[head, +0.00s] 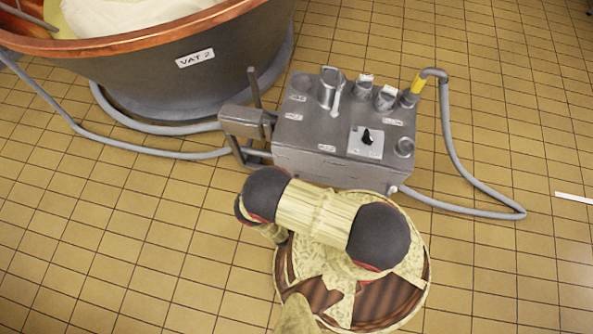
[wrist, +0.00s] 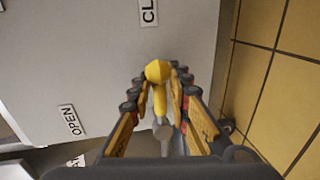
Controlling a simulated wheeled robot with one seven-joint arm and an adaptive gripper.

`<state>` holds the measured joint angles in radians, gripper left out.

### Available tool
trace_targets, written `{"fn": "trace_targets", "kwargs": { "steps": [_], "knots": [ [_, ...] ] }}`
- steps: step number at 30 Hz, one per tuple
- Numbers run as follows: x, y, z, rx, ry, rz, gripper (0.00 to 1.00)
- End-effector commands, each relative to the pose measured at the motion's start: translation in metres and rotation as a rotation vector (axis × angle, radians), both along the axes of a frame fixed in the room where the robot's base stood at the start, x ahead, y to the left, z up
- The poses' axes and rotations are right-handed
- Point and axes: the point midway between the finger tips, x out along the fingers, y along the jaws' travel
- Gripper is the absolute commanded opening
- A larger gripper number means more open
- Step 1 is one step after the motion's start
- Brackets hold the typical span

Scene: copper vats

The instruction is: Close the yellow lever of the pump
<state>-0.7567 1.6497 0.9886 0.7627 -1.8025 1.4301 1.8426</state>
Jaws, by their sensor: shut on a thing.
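The pump is a grey metal box (head: 340,130) on the tiled floor in the head view. In the wrist view, the yellow lever (wrist: 158,72) with a rounded knob stands out from a pale panel. My gripper (wrist: 160,85) has its two fingers on either side of the lever and is shut on it. The knob lies below a label starting "CL" (wrist: 149,11), cut off by the picture edge. An "OPEN" label (wrist: 70,120) is at the lower left. In the head view my gripper and the lever's grip are hidden by my arm.
A copper-rimmed vat marked "VAT 2" (head: 196,58) stands left of the pump. Grey hoses run along the floor on the left (head: 60,112) and from the pump's right side (head: 450,150). The yellow-tiled floor is open at the lower left and right.

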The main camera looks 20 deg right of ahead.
Motion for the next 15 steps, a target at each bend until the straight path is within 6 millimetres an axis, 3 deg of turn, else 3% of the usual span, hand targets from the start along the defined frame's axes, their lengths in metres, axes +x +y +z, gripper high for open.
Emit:
{"fn": "trace_targets", "kwargs": {
  "steps": [11, 12, 15],
  "knots": [
    [-0.0054, -0.0053, -0.0020, -0.004, 0.008, -0.004, 0.00],
    [-0.0055, -0.0054, -0.0020, -0.004, 0.008, -0.004, 0.19],
    [-0.0054, -0.0053, -0.0020, -0.004, 0.008, -0.003, 0.25]
  ]
}}
